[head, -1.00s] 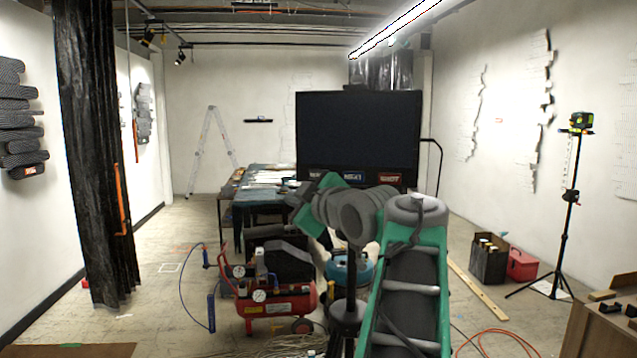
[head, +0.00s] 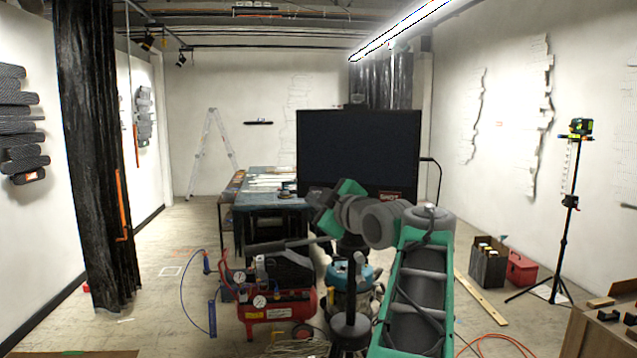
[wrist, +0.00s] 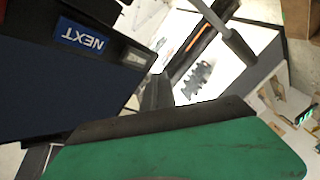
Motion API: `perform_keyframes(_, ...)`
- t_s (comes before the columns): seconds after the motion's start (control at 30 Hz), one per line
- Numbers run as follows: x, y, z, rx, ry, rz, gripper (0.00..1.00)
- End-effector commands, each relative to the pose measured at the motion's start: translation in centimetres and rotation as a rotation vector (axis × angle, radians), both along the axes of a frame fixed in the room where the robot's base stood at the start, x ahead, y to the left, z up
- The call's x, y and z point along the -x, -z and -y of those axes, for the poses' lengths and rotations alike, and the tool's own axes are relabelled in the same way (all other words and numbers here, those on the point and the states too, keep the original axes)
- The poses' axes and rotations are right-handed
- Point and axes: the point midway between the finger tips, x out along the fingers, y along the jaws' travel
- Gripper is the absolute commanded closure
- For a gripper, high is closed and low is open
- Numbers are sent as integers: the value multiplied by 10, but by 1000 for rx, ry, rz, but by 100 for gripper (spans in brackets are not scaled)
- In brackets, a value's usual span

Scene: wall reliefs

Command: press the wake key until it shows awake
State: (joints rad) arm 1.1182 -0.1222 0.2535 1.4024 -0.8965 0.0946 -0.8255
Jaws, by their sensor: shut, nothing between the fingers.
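A big dark screen (head: 358,150) stands across the room in the head view, with a strip of labelled keys along its bottom edge. A red key (head: 389,195) shows at the right of that strip. My arm hides the rest, and I cannot make out the wake key or any awake sign. In the wrist view a blue key marked NEXT (wrist: 80,35) appears upside down on the dark panel (wrist: 60,95). My gripper (wrist: 158,92) is shut and empty, its dark fingers in front of the panel's edge. In the head view my gripper's hand (head: 322,208) is in front of the strip.
A work table (head: 262,188) stands left of the screen. A red compressor (head: 275,305) and a blue-topped vacuum (head: 352,275) sit on the floor near my arm. A tripod (head: 567,215) stands at the right. The floor at the left is largely clear.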

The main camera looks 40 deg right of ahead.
Motion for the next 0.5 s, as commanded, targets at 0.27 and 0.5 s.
perform_keyframes(0.27,-13,-1,21,0,0,0,100)
perform_keyframes(0.5,-14,0,23,0,0,0,100)
